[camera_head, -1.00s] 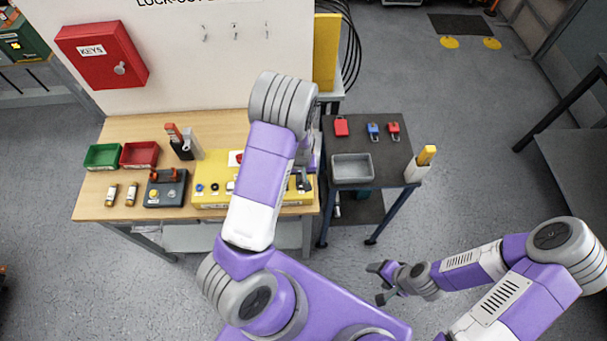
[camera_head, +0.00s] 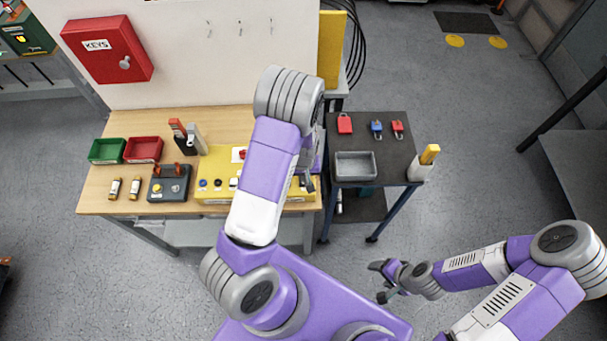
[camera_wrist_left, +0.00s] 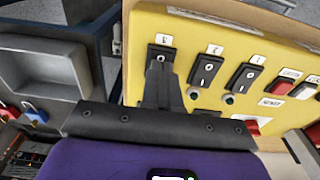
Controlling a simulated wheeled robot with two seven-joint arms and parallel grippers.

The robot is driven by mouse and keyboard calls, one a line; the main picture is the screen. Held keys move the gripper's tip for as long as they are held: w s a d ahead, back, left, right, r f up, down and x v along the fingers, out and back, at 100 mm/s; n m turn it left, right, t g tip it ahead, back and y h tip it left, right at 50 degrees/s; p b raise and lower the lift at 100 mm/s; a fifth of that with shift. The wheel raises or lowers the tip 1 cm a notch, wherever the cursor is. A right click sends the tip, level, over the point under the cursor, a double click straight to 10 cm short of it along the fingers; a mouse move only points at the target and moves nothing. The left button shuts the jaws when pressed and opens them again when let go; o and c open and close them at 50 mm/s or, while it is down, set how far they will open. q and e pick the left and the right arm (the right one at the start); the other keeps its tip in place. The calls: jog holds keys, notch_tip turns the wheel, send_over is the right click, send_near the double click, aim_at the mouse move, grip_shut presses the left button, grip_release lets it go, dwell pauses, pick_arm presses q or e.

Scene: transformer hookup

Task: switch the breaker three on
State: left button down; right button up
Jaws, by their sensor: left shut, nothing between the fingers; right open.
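The yellow breaker panel (camera_head: 214,163) stands on the wooden bench, partly hidden behind my left arm. In the left wrist view the panel face (camera_wrist_left: 190,25) shows three black rocker switches in a row: a left one (camera_wrist_left: 153,51), a middle one (camera_wrist_left: 206,72) and a right one (camera_wrist_left: 243,77). Each has a small white label, too small to read surely. My left gripper (camera_wrist_left: 160,66) is shut and empty, its tips over the lower part of the left rocker; I cannot tell if they touch. It also shows at the panel's right end (camera_head: 309,183). My right gripper (camera_head: 380,281) is open, over the floor.
A dark side table (camera_head: 382,150) stands right of the bench, with a grey tray (camera_head: 355,178) and red and blue padlocks. Green (camera_head: 107,151) and red (camera_head: 143,150) bins and a dark control box (camera_head: 169,190) are left of the panel. A red key cabinet (camera_head: 107,50) hangs behind.

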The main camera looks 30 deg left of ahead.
pick_arm(q)
jog(key=shift+r+p, duration=0.4)
jog(key=shift+r, duration=0.05)
jog(key=r+p, duration=0.1)
jog(key=r, duration=0.1)
jog(key=r+p, duration=0.1)
jog(key=p, duration=0.1)
jog(key=shift+s+d+r, duration=0.15)
jog(key=shift+s+r, duration=0.05)
jog(key=shift+r, duration=0.15)
notch_tip(320, 180, up, 9)
jog(key=s, duration=0.1)
jog(key=shift+d+r+p, duration=0.15)
jog(key=shift+d+p, duration=0.15)
jog(key=shift+d, duration=0.05)
jog(key=shift+w+a+b, duration=0.45)
jog(key=shift+w+b, duration=0.15)
jog(key=shift+b, duration=6.85)
